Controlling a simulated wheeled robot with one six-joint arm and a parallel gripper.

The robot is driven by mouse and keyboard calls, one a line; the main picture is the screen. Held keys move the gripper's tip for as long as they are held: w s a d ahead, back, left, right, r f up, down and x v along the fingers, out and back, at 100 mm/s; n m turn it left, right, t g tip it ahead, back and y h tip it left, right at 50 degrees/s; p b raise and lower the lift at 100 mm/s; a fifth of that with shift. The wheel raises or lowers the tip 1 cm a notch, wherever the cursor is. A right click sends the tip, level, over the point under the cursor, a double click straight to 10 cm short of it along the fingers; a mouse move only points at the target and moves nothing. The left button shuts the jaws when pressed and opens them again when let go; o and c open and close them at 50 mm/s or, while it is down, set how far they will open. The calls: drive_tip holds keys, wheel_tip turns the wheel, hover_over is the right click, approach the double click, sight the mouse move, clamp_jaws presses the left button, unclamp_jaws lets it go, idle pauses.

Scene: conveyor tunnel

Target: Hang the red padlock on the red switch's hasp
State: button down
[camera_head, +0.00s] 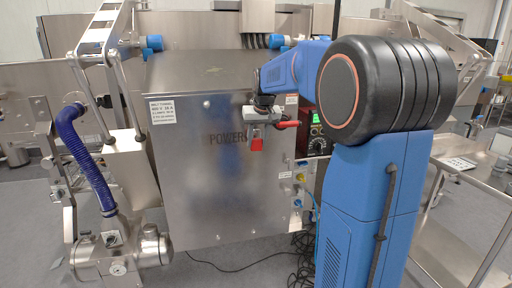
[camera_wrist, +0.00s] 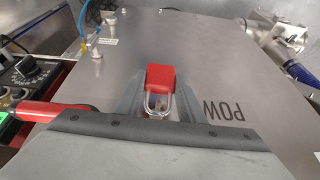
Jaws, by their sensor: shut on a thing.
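The red padlock (camera_head: 257,144) hangs body down in front of the steel cabinet, below my gripper (camera_head: 259,120). In the wrist view the padlock (camera_wrist: 160,78) shows its red body and its pale metal shackle, with the fingers of my gripper (camera_wrist: 158,110) on either side of the shackle. My gripper is shut on the padlock. The red switch handle (camera_head: 287,124) sticks out to the right of the gripper; it also shows at the left of the wrist view (camera_wrist: 50,108). The hasp cannot be made out; whether the shackle passes through it cannot be told.
The steel cabinet (camera_head: 190,190) carries the lettering "POWER" beside the padlock. A black control box (camera_head: 317,135) with a green display stands right of the handle. Cables and coloured connectors (camera_head: 298,180) lie below it. A blue hose (camera_head: 85,160) is at the left.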

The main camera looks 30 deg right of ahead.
sight(259, 143)
drive_tip(key=shift+s+a, duration=0.25)
drive_tip(key=shift+s, duration=0.6)
drive_tip(key=shift+s+a, duration=0.25)
drive_tip(key=shift+s, duration=0.65)
drive_tip(key=shift+s+a, duration=0.25)
drive_tip(key=shift+s, duration=0.6)
drive_tip(key=shift+w, duration=0.15)
drive_tip(key=shift+w+d+f+t+h, duration=0.1)
drive_tip(key=shift+w+d+t+h, duration=0.05)
drive_tip(key=shift+w, duration=0.3)
drive_tip(key=shift+w+d+t+h, duration=0.1)
drive_tip(key=shift+w+t+h, duration=0.05)
drive_tip(key=shift+w, duration=0.25)
drive_tip(key=shift+w, duration=0.2)
drive_tip(key=shift+w+d, duration=0.25)
drive_tip(key=shift+w, duration=0.6)
drive_tip(key=shift+w+d, duration=0.3)
drive_tip(key=shift+w, duration=0.5)
drive_tip(key=shift+w+d, duration=0.25)
drive_tip(key=shift+w, duration=0.6)
drive_tip(key=shift+f, duration=0.8)
